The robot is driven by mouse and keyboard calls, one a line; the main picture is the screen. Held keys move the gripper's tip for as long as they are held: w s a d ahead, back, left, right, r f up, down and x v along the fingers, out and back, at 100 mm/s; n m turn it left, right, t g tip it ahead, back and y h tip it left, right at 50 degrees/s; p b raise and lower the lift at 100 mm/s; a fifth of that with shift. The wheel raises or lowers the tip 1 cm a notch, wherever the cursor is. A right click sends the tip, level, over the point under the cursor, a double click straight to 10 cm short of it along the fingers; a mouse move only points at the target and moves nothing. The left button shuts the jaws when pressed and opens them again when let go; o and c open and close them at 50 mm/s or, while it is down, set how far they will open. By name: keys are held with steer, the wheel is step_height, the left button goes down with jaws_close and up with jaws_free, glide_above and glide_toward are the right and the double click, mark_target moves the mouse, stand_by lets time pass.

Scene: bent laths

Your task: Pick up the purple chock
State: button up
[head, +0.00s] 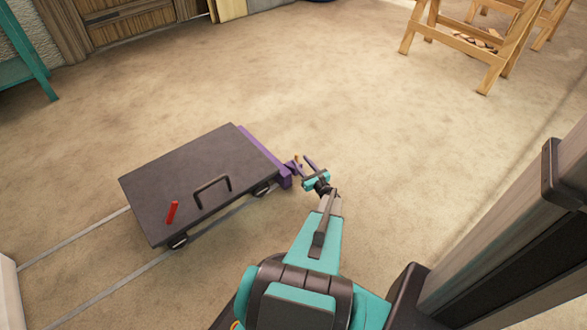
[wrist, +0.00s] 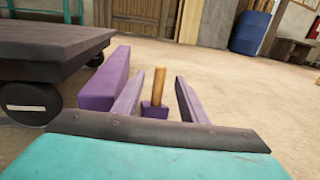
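The purple chock (wrist: 153,109) is a small purple block with an upright wooden handle. In the wrist view it stands on the floor ahead, between the lines of my two fingers. In the head view its handle (head: 297,158) shows at the fingertips, and its block is largely hidden. My gripper (wrist: 157,98) is open, with a finger on each side of the chock and visible gaps beside it. In the head view my gripper (head: 302,164) is low beside the cart's right end. I cannot tell how deep the chock lies between the fingers.
A dark flat cart (head: 205,175) with a hoop handle and a red peg (head: 172,212) stands left of my gripper. A long purple bar (head: 263,153) runs along its right end, close to my left finger. Wooden trestles (head: 490,45) stand far right. Floor beyond is clear.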

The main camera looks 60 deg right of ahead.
mark_target(297, 158)
steer(key=shift+b+x, duration=1)
steer(key=shift+x, duration=0.9)
steer(key=shift+w+d, duration=0.25)
steer(key=shift+w, duration=0.4)
jaws_close()
